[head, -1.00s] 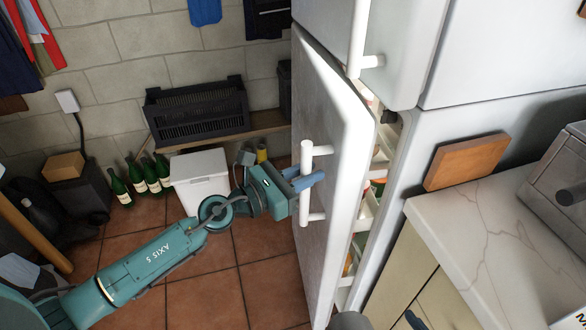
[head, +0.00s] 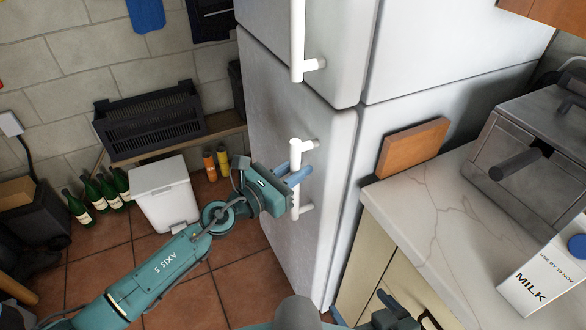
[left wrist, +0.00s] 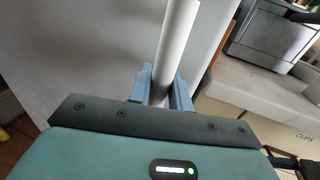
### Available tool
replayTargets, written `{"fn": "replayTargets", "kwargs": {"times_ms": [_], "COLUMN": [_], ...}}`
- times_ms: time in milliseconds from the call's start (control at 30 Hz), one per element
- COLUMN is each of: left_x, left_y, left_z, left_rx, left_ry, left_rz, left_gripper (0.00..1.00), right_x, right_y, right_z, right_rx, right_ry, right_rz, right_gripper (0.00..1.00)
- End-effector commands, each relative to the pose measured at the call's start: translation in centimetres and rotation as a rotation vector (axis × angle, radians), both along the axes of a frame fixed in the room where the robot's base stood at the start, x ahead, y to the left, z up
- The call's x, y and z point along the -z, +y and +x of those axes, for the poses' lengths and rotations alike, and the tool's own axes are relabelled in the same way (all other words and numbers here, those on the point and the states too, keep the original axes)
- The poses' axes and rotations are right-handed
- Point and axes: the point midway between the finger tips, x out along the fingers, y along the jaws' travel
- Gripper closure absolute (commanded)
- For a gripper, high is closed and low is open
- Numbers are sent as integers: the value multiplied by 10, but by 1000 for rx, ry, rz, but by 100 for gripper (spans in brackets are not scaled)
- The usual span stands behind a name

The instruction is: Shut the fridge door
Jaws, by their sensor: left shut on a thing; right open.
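The lower fridge door (head: 270,125) stands against the fridge body (head: 400,120), and no gap or inside shelf shows along its right edge. A white upright handle (head: 295,153) is on this door. My left gripper (head: 298,177) is shut on the handle, with its blue fingers on either side of the bar. In the left wrist view the handle bar (left wrist: 177,45) runs between the two fingers (left wrist: 161,88). My right gripper (head: 395,315) shows only in part at the bottom edge and is open, with nothing seen in it.
A marble counter (head: 420,205) stands right of the fridge, with a wooden board (head: 412,147), a grey appliance (head: 530,140) and a milk carton (head: 545,270). A white bin (head: 163,190), green bottles (head: 100,188) and a black rack (head: 150,120) are at left. Tiled floor is clear before the door.

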Motion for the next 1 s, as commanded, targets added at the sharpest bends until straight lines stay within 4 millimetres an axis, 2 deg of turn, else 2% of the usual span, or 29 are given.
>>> {"fn": "replayTargets", "kwargs": {"times_ms": [67, 100, 333, 667, 767, 1000], "left_x": [-3, -3, -3, -1, -1, 3], "left_y": [-5, -5, -4, 2, 13, 51], "left_z": [-1, -1, -1, -4, -14, -50], "left_rx": [8, 8, 6, 4, 3, 4], "left_ry": [-3, -3, -3, -2, -1, -1], "left_rz": [-6, -6, -5, -4, -1, 0], "left_gripper": [100, 79, 60, 60, 60, 60], "right_x": [0, 0, -3, -5, -5, 4], "right_y": [0, 0, -1, 0, 0, 3], "right_z": [0, 1, 2, 3, 2, 2], "right_rx": [3, 3, 8, 8, 7, 4], "right_ry": [-1, -1, -6, -11, -10, -7], "right_rz": [1, 2, 4, 7, 7, 20], "right_gripper": [13, 13, 13, 13, 13, 13]}}
